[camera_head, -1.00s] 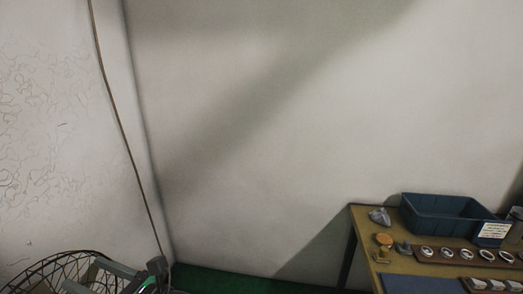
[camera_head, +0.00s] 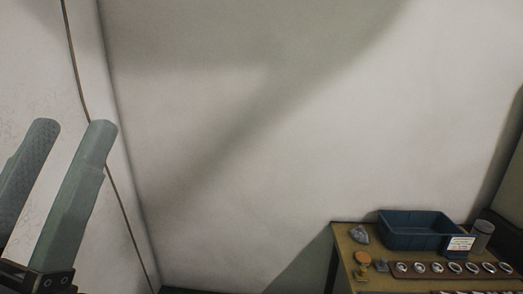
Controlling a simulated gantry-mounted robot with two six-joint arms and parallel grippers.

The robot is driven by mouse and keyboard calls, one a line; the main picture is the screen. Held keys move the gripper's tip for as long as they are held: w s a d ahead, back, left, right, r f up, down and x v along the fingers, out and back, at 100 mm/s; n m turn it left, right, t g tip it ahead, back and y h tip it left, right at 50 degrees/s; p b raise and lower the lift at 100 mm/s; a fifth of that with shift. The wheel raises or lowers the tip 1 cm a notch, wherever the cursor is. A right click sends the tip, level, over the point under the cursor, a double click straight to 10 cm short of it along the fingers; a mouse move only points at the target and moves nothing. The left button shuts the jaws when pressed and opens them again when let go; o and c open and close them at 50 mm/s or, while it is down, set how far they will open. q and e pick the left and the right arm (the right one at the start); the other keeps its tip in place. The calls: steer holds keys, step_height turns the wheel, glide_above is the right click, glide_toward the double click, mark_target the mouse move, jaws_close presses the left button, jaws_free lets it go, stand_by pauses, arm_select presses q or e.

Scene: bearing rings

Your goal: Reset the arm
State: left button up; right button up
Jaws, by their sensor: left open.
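My left gripper (camera_head: 74,150) is at the left edge of the head view, with its two long grey fingers pointing up. The fingers are apart and nothing is between them. It is in front of the pale wall, well to the left of the table. My right gripper is not in the head view.
A wooden table (camera_head: 345,243) stands at the lower right. It bears a blue bin (camera_head: 414,242) with a white label (camera_head: 460,244), a clear jar (camera_head: 482,235), an orange-topped object (camera_head: 362,258) and a strip with several metal rings (camera_head: 455,268). The space before the wall is clear.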

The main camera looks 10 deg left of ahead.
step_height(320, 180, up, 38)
steer(key=p, duration=3.8)
